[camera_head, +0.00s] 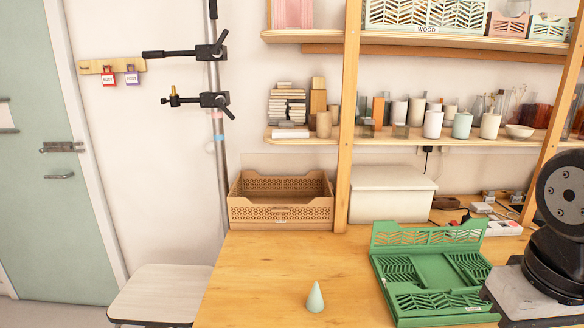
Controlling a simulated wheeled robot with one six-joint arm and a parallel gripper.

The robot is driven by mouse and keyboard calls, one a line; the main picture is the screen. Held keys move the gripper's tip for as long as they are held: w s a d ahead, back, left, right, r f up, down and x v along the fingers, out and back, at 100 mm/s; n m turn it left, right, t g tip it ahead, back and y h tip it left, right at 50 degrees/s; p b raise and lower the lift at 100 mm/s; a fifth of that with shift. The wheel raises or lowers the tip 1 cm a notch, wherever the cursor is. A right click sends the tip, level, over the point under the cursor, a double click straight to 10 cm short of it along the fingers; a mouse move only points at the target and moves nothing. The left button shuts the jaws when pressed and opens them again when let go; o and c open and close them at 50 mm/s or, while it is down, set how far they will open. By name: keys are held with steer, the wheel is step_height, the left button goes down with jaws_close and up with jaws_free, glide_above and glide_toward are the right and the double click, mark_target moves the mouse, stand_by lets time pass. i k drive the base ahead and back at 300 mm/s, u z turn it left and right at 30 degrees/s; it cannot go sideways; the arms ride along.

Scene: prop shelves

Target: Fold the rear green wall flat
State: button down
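A green folding crate (378,282) lies on the right part of the wooden table. The front wall (440,302) looks low or folded down, with a small label. My gripper is not in view, and nothing visible touches the crate.
A pale green cone (315,298) stands on the table left of the crate. A tan crate (280,212) and a white lidded box (390,193) are behind. Wooden uprights carry loaded shelves above. The table's left middle is clear. Dark machinery stands close at the right.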

mark_target(386, 226)
steer(key=u, duration=0.1)
steer(key=k, duration=0.45)
steer(key=z, duration=1.25)
steer(key=i, duration=1.25)
steer(key=u, duration=0.95)
steer(key=i, duration=0.25)
steer(key=u, duration=0.2)
